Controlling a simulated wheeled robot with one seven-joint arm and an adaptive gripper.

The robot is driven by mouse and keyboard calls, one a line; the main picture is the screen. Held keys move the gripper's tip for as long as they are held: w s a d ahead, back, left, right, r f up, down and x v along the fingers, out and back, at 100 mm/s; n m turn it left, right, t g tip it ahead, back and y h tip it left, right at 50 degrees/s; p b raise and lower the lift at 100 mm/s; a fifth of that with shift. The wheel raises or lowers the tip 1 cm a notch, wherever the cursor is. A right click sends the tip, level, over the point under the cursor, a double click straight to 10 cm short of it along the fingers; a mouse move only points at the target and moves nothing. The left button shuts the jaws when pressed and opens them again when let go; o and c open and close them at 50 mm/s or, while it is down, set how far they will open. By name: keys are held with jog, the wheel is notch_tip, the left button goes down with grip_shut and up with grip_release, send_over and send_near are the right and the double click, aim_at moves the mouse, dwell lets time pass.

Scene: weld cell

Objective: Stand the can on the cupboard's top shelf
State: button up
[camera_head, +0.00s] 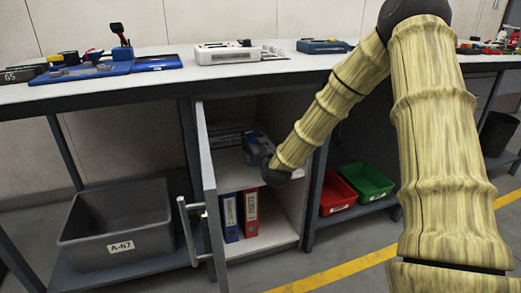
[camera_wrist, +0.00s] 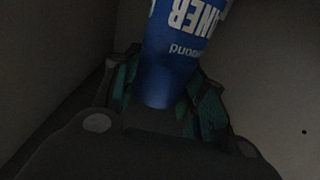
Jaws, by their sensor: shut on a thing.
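The blue can (camera_wrist: 172,72) with white lettering is between the fingers of my gripper (camera_wrist: 165,92) in the wrist view. The gripper is shut on it. The can's far end runs out of the frame at the top. In the head view my gripper (camera_head: 257,147) is inside the open cupboard, over its top shelf (camera_head: 229,168). The can cannot be made out clearly there, behind the gripper and in shade. I cannot tell whether it touches the shelf.
The cupboard door (camera_head: 208,165) stands open on the left, with a handle (camera_head: 189,222). A blue binder (camera_head: 230,217) and a red binder (camera_head: 251,213) stand on the lower shelf. Some flat items (camera_head: 227,138) lie deeper on the top shelf. The worktop (camera_head: 180,85) is above the cupboard.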

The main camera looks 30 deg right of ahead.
jog(key=w+d+f+b, duration=0.1)
jog(key=d+f+b, duration=0.3)
jog(key=shift+w+d, duration=0.25)
jog(key=shift+w, duration=0.05)
jog(key=shift+f, duration=0.1)
dwell(0.4)
jog(key=o, duration=1.2)
jog(key=shift+o, duration=0.2)
jog(key=p+v, duration=0.4)
jog(key=v, duration=0.8)
jog(key=shift+p, duration=0.35)
